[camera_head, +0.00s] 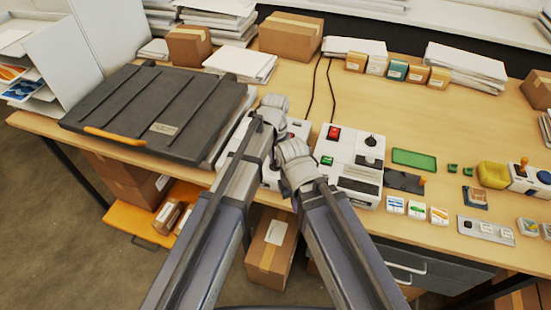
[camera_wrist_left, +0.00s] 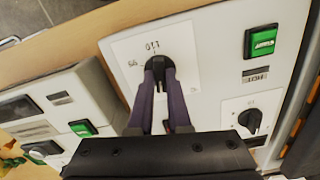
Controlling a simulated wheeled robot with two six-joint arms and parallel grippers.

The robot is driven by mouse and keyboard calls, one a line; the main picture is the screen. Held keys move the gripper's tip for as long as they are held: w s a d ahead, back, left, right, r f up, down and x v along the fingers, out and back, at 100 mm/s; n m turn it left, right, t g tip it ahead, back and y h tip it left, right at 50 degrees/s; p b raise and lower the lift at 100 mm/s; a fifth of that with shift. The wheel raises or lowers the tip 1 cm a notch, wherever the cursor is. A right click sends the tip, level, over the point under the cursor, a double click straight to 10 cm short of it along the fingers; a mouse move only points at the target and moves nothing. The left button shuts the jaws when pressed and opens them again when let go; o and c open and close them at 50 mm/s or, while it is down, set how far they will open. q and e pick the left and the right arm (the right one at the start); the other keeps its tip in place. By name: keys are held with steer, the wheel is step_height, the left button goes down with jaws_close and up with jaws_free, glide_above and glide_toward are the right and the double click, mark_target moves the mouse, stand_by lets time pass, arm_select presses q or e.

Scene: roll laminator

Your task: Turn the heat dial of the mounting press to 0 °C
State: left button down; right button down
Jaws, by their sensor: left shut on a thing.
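The mounting press (camera_head: 160,108) is a big dark ribbed box with an orange handle at the left of the bench. Its white control panel (camera_wrist_left: 215,62) fills much of the left wrist view; in the head view my arms mostly hide it. A black dial (camera_wrist_left: 154,62) with small numbers around it, which I take as the heat dial, is between the fingers of my left gripper (camera_wrist_left: 157,78), shut on it. The fingers cover its pointer, so its setting cannot be read. My left gripper (camera_head: 271,112) is above the panel in the head view. My right gripper (camera_head: 292,153) hangs beside it; its fingers are hidden.
A second black dial (camera_wrist_left: 250,121) and a green button (camera_wrist_left: 261,42) are on the same panel. A white control box (camera_head: 350,165) with red and green switches stands close to the right of my right gripper. Cartons (camera_head: 291,34) and paper stacks line the back.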

mark_target(275, 162)
arm_select(q)
steer(key=shift+n, duration=0.9)
steer(key=c, duration=0.9)
jaws_free()
steer(key=shift+o, duration=0.2)
steer(key=shift+r, duration=0.1)
step_height(275, 162, up, 8)
steer(key=p, duration=0.8)
steer(key=shift+f, duration=0.2)
